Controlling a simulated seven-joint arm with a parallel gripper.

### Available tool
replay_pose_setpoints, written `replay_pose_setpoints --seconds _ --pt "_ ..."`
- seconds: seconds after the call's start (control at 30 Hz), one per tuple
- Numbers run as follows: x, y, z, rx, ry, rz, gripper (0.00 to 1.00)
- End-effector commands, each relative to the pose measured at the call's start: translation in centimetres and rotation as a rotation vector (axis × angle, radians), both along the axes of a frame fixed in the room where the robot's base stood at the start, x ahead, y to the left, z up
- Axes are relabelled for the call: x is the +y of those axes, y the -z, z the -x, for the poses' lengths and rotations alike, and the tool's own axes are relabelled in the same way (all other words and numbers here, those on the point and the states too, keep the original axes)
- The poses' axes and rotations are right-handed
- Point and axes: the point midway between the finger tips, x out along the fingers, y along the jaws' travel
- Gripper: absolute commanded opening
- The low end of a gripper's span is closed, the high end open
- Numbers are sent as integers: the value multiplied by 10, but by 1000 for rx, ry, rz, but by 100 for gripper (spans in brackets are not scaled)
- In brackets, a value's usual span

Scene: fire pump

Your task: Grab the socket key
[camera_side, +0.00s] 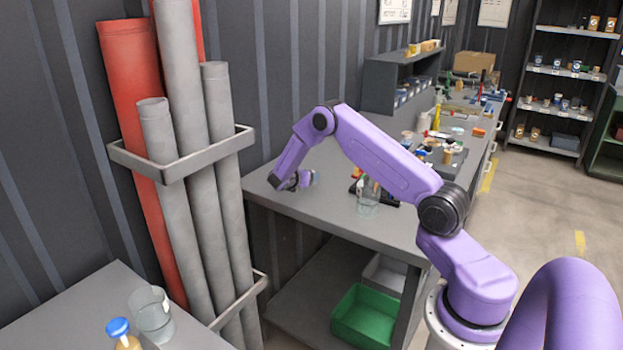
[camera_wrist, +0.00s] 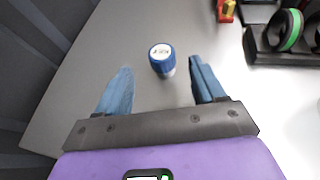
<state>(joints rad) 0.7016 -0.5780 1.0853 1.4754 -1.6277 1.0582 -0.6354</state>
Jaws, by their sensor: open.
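My gripper (camera_side: 301,181) is low over the left end of the grey workbench (camera_side: 330,212). In the wrist view my gripper (camera_wrist: 160,68) is open, with its two blue fingers apart and nothing held between them. A small upright cylinder (camera_wrist: 162,58) with a blue rim and a white marked top stands on the bench, just ahead of and between the fingertips, apart from both. In the side view it is a small pale shape (camera_side: 316,177) at the gripper's tip. No thing is plainly recognisable as a socket key, and I cannot tell if this cylinder is it.
A black holder with a green ring (camera_wrist: 288,32) and a red and yellow item (camera_wrist: 227,11) lie to the right in the wrist view. A clear beaker (camera_side: 368,198) stands on the bench to the right. Upright pipes (camera_side: 185,110) rise left of the bench. Bench around the cylinder is clear.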

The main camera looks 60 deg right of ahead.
Motion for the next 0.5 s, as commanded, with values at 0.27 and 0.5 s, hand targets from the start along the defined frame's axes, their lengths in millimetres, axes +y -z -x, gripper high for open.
replay_pose_setpoints --seconds 0.27,0.5 --pt "-26 11 -5 -1 1 0 69" --pt "-49 19 -9 -1 4 1 69"
